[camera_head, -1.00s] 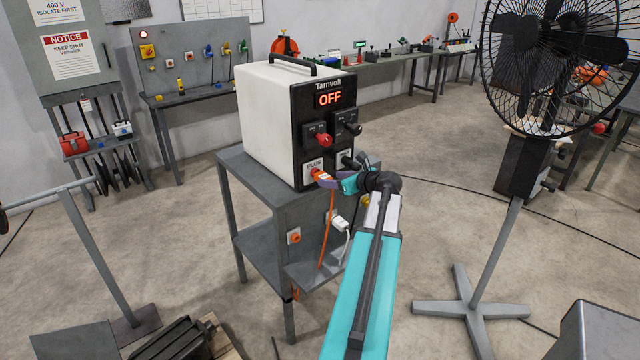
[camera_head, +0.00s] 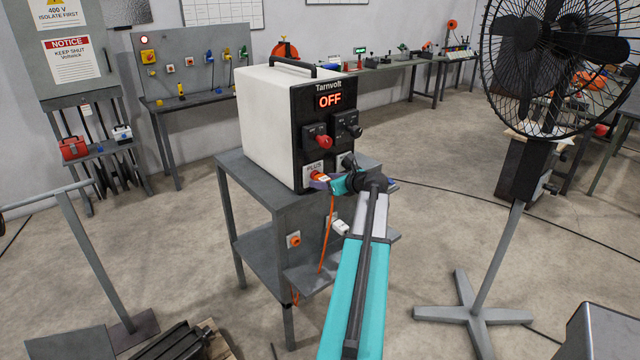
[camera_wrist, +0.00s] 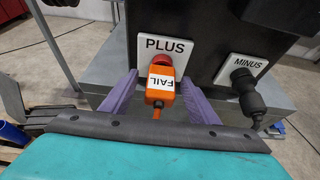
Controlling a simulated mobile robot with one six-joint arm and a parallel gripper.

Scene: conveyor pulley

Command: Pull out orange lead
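The orange lead's plug (camera_wrist: 161,90), with a white FAIL label, sits at the red-ringed PLUS socket (camera_wrist: 163,60) of the Tarnvolt power unit (camera_head: 268,120). Its orange cable (camera_head: 327,240) hangs down past the stand in the head view. My gripper (camera_wrist: 158,80) has its two purple fingers on either side of the plug, with a gap showing on both sides. It is open around the plug. In the head view my gripper (camera_head: 319,181) covers part of the plug. The unit's display (camera_head: 330,100) reads OFF.
A black plug (camera_wrist: 246,90) is in the MINUS socket, right of my gripper. A red knob (camera_head: 323,143) and a black knob (camera_head: 354,130) are above. The grey stand (camera_head: 255,205) carries the unit. A pedestal fan (camera_head: 500,250) stands to the right.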

